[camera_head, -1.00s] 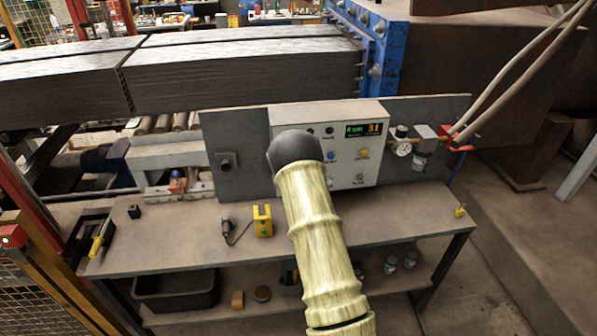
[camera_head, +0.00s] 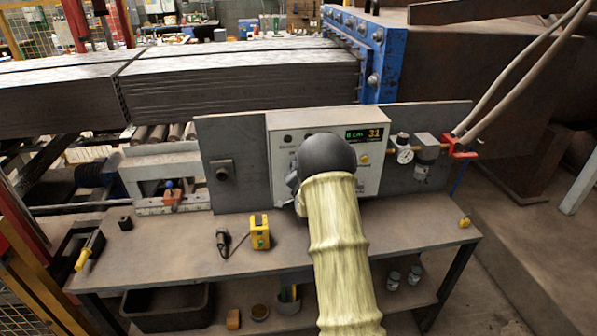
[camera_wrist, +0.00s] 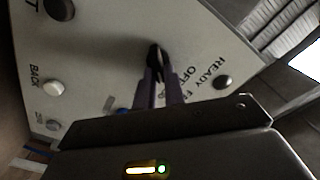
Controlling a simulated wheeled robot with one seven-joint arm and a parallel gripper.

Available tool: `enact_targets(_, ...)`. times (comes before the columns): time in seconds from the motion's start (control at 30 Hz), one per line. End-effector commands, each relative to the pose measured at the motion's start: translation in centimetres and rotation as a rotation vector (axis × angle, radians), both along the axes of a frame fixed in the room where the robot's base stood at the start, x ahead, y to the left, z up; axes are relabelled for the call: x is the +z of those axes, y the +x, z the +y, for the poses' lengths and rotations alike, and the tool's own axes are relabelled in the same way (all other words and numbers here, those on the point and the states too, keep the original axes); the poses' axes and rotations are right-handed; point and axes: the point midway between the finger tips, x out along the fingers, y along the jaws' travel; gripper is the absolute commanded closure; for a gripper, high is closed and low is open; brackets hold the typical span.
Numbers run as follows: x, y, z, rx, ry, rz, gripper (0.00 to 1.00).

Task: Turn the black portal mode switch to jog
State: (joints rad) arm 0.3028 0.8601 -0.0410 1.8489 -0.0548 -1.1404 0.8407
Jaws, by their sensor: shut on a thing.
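The control box (camera_head: 283,128) stands upright at the back of the bench, with a small lit display (camera_head: 364,134) at its top right. My arm covers the lower middle of its face in the head view. In the wrist view the white panel (camera_wrist: 105,70) is close and rotated. My gripper (camera_wrist: 158,72) points at the panel, and its narrow fingers are shut on a black switch (camera_wrist: 154,52). The labels READY and OFF are readable beside it; the jog label and the switch's exact setting cannot be made out.
Other panel controls are near: a dark knob (camera_wrist: 223,82), a white button (camera_wrist: 53,88) and a blue button (camera_wrist: 122,110). A gauge (camera_head: 404,155) with hoses is right of the box. A yellow device (camera_head: 260,232) lies on the bench (camera_head: 180,245).

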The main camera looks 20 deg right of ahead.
Motion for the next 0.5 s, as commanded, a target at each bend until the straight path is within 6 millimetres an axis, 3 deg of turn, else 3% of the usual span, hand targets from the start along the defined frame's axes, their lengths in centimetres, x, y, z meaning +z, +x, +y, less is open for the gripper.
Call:
enact_targets(0.07,-0.05,-0.02,0.01,0.000,-0.001,0.002,1.00)
enact_targets(0.1,-0.05,-0.02,0.01,0.000,-0.001,0.002,0.85)
enact_targets(0.2,-0.05,-0.01,0.01,0.000,-0.001,0.002,0.67)
enact_targets(0.5,-0.05,-0.06,0.01,0.000,-0.001,0.002,0.67)
